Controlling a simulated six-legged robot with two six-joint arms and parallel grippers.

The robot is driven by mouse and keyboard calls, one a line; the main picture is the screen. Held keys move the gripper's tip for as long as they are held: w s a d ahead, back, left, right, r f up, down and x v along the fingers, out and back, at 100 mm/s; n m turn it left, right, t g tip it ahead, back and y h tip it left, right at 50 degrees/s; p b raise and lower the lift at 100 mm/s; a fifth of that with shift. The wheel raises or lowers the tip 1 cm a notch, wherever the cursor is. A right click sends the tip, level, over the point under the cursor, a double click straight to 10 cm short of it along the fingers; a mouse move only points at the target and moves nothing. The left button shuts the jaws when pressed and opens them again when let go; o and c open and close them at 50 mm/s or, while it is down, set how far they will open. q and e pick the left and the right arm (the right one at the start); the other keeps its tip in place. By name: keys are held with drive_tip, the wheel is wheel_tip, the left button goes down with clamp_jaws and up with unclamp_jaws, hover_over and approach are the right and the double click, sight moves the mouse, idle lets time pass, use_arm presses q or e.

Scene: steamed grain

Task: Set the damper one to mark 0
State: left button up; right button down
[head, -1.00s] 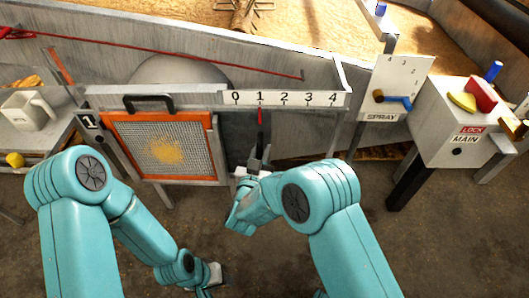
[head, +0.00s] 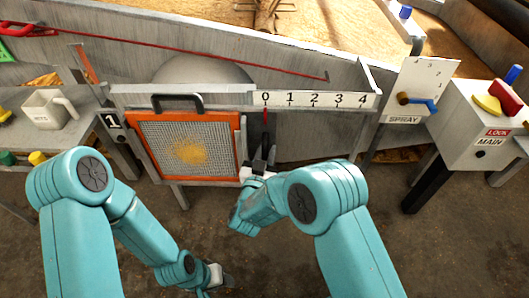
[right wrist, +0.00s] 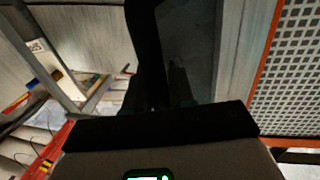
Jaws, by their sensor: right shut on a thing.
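The damper one scale (head: 314,99) is a white strip marked 0 to 4 on the grey duct, right of the orange-framed mesh panel (head: 190,148) with the number 1 plate. The red damper pointer (head: 265,118) stands under mark 0. My right gripper (head: 262,163) is just below the pointer, shut on the dark damper handle; the jaws partly hide it. The right wrist view shows dark shapes close up (right wrist: 150,60), with the mesh to the right. My left gripper (head: 215,277) hangs low near the floor, and its jaws are too small to read.
A spray dial (head: 420,103) with a blue lever and a main lock box (head: 485,125) stand to the right. A white mug (head: 45,110) sits on the left bench. A black handle (head: 178,103) sticks up above the mesh.

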drive_tip(key=shift+a+r, duration=0.15)
drive_tip(key=shift+a, duration=0.25)
drive_tip(key=c, duration=1.3)
unclamp_jaws()
drive_tip(key=shift+c, duration=0.2)
drive_tip(key=shift+d, duration=0.1)
